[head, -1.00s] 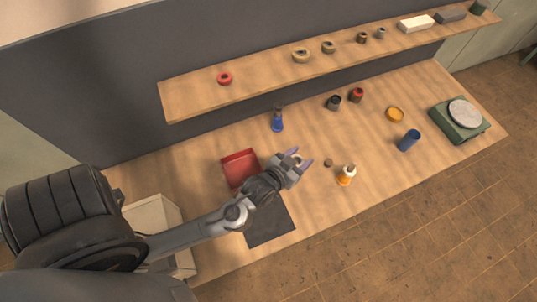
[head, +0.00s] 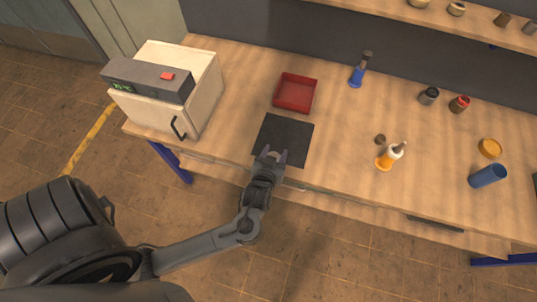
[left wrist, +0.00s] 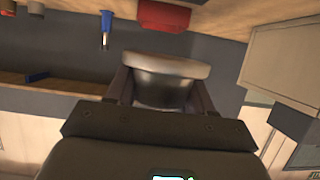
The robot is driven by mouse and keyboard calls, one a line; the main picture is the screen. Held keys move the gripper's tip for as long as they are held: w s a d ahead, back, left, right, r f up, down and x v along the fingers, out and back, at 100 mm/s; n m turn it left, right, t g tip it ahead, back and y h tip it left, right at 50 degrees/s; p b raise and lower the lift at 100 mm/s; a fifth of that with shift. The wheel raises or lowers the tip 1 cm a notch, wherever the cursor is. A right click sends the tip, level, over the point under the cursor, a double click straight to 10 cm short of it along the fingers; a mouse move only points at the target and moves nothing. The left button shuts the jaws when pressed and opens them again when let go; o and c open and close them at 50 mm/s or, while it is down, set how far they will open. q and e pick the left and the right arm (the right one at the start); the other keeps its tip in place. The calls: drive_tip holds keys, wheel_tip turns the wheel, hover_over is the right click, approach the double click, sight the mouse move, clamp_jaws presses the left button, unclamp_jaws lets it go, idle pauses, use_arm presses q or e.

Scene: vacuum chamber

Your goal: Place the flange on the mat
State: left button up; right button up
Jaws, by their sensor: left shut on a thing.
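The flange (left wrist: 165,72) is a grey metal round piece with a wide rim and a narrower body. It sits between the two fingers of my left gripper (head: 274,155), which is shut on it. In the head view the flange is too small to make out clearly. The mat (head: 288,133) is a dark grey square lying flat on the bench. My left gripper is over the mat's near edge; its height above the mat cannot be told. My right gripper is not in view.
A red tray (head: 295,93) lies just behind the mat. A cream oven-like box (head: 185,85) stands to the left.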

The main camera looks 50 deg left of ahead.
use_arm(q)
drive_tip(key=f+b, duration=0.1)
drive_tip(key=f, duration=0.1)
drive_tip(key=f+b, duration=0.1)
drive_tip(key=shift+w+a+f+b, duration=0.1)
drive_tip(key=shift+w+b, duration=0.15)
drive_tip(key=shift+b, duration=0.05)
drive_tip(key=shift+w+a+f, duration=0.15)
drive_tip(key=shift+w+a, duration=0.05)
drive_tip(key=b, duration=0.3)
hover_over(281, 148)
wheel_tip(281, 148, down, 7)
drive_tip(key=shift+w+r, duration=0.1)
drive_tip(key=shift+f, duration=2.1)
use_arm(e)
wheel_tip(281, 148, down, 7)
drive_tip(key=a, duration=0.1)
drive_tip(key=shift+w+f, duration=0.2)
use_arm(q)
drive_tip(key=shift+b, duration=0.3)
drive_tip(key=shift+f, duration=0.15)
drive_tip(key=o, duration=1.1)
drive_tip(key=shift+o, duration=0.2)
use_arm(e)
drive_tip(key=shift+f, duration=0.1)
